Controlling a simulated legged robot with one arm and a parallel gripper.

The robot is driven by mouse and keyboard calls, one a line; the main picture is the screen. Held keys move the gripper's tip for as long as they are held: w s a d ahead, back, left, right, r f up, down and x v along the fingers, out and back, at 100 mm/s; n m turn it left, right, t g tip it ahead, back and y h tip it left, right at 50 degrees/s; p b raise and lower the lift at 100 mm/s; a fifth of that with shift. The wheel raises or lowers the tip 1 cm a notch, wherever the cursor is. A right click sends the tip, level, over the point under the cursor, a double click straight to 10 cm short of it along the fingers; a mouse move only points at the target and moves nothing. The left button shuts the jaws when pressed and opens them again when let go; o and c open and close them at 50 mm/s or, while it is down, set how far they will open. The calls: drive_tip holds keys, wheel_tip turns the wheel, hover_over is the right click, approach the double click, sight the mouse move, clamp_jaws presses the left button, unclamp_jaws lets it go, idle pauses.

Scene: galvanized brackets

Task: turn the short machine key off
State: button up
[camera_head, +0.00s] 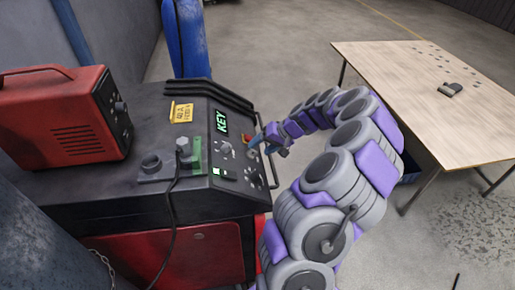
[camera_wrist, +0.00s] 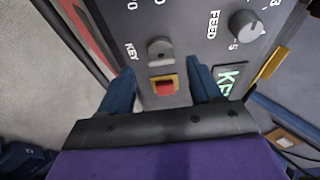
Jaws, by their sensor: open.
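The short machine key (camera_wrist: 160,48) is a small grey piece beside the printed word KEY on the dark panel in the wrist view. A red button (camera_wrist: 165,88) on a yellow square sits just below it there. My gripper (camera_wrist: 160,72) is open, with one blue finger on each side of the red button and the tips just short of the key. Nothing is between the fingers' grip. In the head view my gripper (camera_head: 261,142) is at the right end of the panel and hides the key. Whether the fingers touch the panel cannot be told.
The machine (camera_head: 120,192) has a lit green KEY display (camera_head: 222,121). A grey FEED knob (camera_wrist: 247,26) is right of the key. A red unit (camera_head: 62,118) stands on the machine's left side.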

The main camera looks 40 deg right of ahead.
drive_tip(key=p+v, duration=0.2)
drive_tip(key=v, duration=1.2)
drive_tip(key=shift+d, duration=0.1)
